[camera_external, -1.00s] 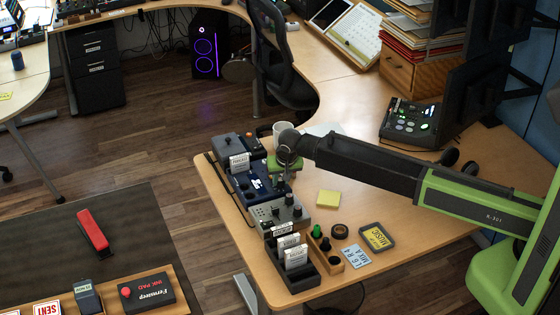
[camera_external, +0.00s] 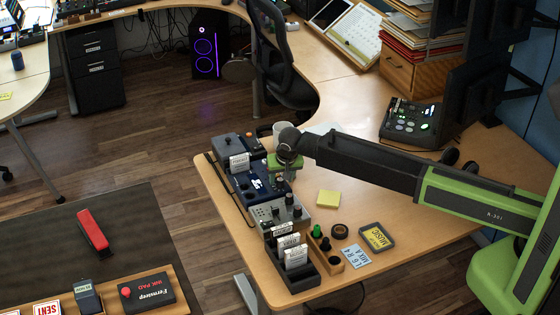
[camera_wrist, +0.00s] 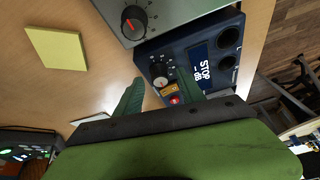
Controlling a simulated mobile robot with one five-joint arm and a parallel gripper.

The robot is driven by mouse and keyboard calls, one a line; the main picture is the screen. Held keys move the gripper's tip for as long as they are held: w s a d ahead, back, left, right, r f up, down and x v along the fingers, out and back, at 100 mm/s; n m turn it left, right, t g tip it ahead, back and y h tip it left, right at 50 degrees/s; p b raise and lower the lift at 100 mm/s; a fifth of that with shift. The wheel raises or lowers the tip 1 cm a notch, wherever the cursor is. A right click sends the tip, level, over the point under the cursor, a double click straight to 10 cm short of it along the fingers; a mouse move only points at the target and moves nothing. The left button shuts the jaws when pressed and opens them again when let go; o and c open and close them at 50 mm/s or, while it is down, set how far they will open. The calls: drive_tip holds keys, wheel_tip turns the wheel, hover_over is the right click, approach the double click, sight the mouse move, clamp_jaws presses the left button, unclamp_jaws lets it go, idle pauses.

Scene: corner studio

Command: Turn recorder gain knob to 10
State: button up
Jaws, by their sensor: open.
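The recorder is a dark blue box (camera_external: 247,186) on the desk, and it fills the middle of the wrist view (camera_wrist: 205,45). Its lit display (camera_wrist: 203,63) reads STOP and -dB. A black knob (camera_wrist: 160,80) with a ring of white scale marks sits near its edge; its exact setting is too small to read. A red button (camera_wrist: 174,99) and an orange label are beside the knob. My gripper (camera_external: 287,173) is above the recorder. In the wrist view its green fingers (camera_wrist: 160,86) are spread, one on each side of the knob in the picture; contact cannot be told.
A grey box with knobs (camera_external: 272,214) adjoins the recorder; its red-marked knob (camera_wrist: 134,22) is close by. A card holder (camera_external: 303,279) stands nearer the desk's front. A yellow note pad (camera_external: 328,199) lies to the right, with clear desk around it.

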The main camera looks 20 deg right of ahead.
drive_tip(key=p+v, duration=1.4)
drive_tip(key=v, duration=0.2)
drive_tip(key=shift+r, duration=0.3)
